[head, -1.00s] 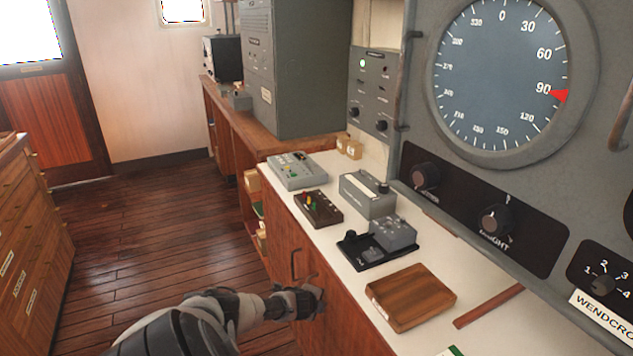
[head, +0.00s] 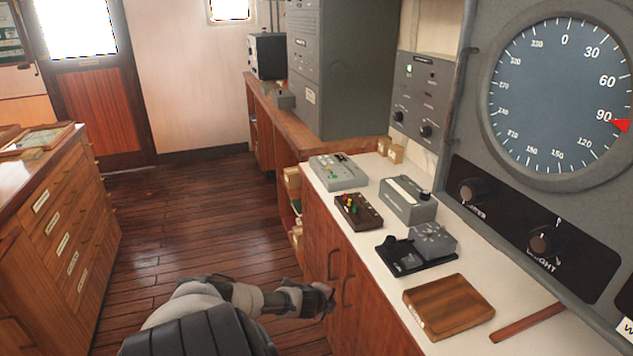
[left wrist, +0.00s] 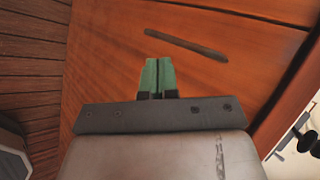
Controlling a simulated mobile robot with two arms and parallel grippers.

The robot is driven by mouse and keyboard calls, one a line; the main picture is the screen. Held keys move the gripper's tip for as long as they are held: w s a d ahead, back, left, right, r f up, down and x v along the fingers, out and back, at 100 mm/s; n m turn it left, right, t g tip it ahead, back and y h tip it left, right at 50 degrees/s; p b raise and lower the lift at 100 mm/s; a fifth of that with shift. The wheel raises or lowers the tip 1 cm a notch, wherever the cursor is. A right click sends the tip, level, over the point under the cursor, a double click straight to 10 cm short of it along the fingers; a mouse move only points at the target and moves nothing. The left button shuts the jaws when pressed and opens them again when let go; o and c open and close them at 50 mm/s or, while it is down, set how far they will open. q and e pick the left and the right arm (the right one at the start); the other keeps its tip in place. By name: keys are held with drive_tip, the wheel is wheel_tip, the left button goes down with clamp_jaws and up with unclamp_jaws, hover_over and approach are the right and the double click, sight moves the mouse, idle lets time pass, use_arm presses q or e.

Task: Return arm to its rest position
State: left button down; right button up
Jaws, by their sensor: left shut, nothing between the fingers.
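My left arm comes in from the bottom of the head view. Its gripper (head: 326,300) is low in front of the wooden cabinet doors (head: 318,235), beside the dark door handles (head: 334,265). In the left wrist view the green fingertips (left wrist: 158,76) are together with nothing between them. Beyond them is the reddish wood of the cabinet front (left wrist: 215,85) with one dark handle (left wrist: 186,45), apart from the fingertips. My right gripper is not in view.
The white counter (head: 470,262) above the doors holds a wooden block (head: 448,305), a black tray with a grey device (head: 432,240) and several control boxes. A drawer cabinet (head: 65,235) stands at left. The plank floor (head: 200,215) between is clear.

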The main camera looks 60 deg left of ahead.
use_arm(q)
drive_tip(key=s+r, duration=0.2)
drive_tip(key=s, duration=0.1)
drive_tip(key=shift+s+a+r, duration=0.1)
drive_tip(key=shift+a+r, duration=0.15)
drive_tip(key=shift+r, duration=0.15)
drive_tip(key=s+d+f+n+g+h, duration=0.3)
drive_tip(key=s+d+f+n+g, duration=0.35)
drive_tip(key=s+d+f, duration=1.7)
drive_tip(key=s+d+f+n, duration=0.1)
drive_tip(key=s+d+f, duration=0.1)
drive_tip(key=d, duration=0.5)
drive_tip(key=s+d+f+n+h, duration=0.1)
drive_tip(key=s+d+f+n, duration=0.1)
drive_tip(key=s+d, duration=0.3)
drive_tip(key=d+f, duration=0.1)
drive_tip(key=d, duration=0.2)
drive_tip(key=shift+g+h, duration=0.3)
drive_tip(key=shift+g, duration=0.05)
drive_tip(key=shift+f+n, duration=0.1)
drive_tip(key=shift+n, duration=0.15)
